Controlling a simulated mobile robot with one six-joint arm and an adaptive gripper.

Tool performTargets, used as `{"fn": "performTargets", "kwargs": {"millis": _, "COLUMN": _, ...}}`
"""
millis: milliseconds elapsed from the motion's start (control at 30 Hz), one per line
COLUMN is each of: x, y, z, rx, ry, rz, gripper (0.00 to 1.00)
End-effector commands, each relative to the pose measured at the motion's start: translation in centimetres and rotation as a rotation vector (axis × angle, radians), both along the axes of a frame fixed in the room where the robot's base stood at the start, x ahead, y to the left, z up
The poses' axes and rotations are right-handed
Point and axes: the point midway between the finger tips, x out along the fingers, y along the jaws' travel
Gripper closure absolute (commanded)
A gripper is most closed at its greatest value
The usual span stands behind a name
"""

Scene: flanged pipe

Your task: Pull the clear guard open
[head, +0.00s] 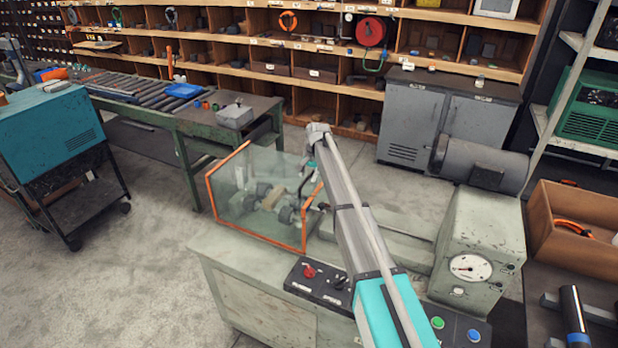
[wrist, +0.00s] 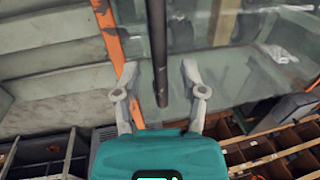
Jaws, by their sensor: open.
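The clear guard (head: 245,195) is a see-through box with orange edges on the grey-green machine bench in the head view. In the wrist view its clear panel (wrist: 225,55) fills the upper right, with a worn orange edge (wrist: 108,25) at left. A dark upright bar (wrist: 158,45), which looks like the guard's handle, runs down between my fingers. My gripper (wrist: 159,70) is open, one finger on each side of the bar with a visible gap on both sides. In the head view my arm hides most of the gripper.
The machine bench carries a panel with a red knob (head: 309,271), a grey motor (head: 482,165) and a dial gauge (head: 470,267) at right. A green worktable (head: 190,125) stands at back left. Shelves and a grey cabinet (head: 430,120) line the back.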

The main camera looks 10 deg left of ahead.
Motion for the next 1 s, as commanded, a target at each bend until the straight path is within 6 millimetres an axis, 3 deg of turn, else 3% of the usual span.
{"fn": "performTargets", "kwargs": {"millis": 233, "x": 0.0, "y": 0.01, "z": 0.01, "rx": 0.0, "ry": 0.0, "rz": 0.0, "gripper": 0.46}}
{"fn": "performTargets", "kwargs": {"millis": 533, "x": 0.0, "y": 0.0, "z": 0.01, "rx": 0.0, "ry": 0.0, "rz": 0.0, "gripper": 1.0}}
{"fn": "performTargets", "kwargs": {"millis": 1000, "x": -0.24, "y": 0.05, "z": 0.0, "rx": 0.0, "ry": 0.0, "rz": 0.004, "gripper": 1.0}}
